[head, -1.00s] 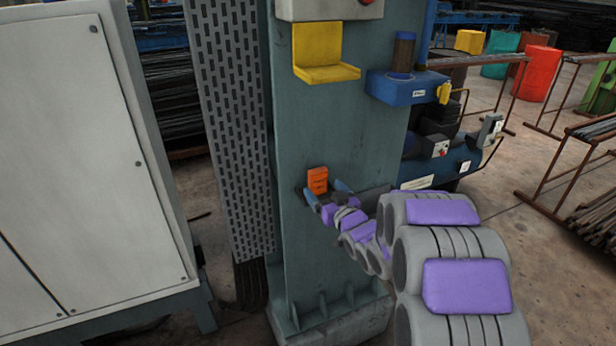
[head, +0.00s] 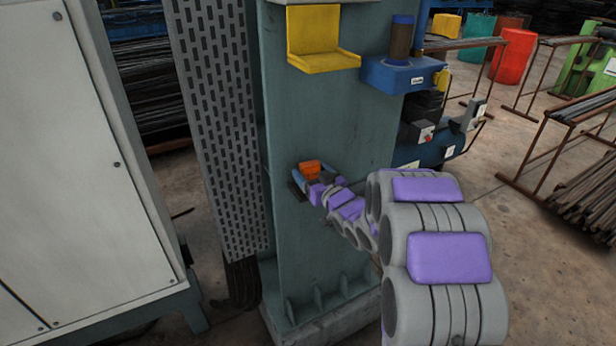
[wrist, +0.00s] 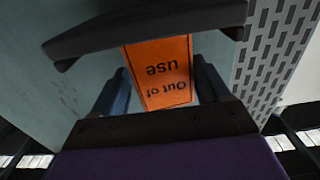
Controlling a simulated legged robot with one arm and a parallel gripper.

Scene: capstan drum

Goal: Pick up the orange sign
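The orange sign (head: 312,168) is a small panel at the front of the green-grey machine column. In the wrist view the sign (wrist: 160,72) reads "Out of use" upside down. My gripper (head: 305,178) is at the sign, and its blue fingers hide part of it in the head view. In the wrist view my gripper (wrist: 160,85) is open, with one finger on each side of the sign. I cannot tell whether either finger touches it. A dark ledge (wrist: 150,28) crosses the top of the wrist view, beside the sign's edge.
The green-grey column (head: 320,110) stands behind the sign. A yellow bracket (head: 318,40) and a blue box (head: 402,74) are mounted above. A perforated panel (head: 215,120) and a white cabinet (head: 80,170) stand to the left.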

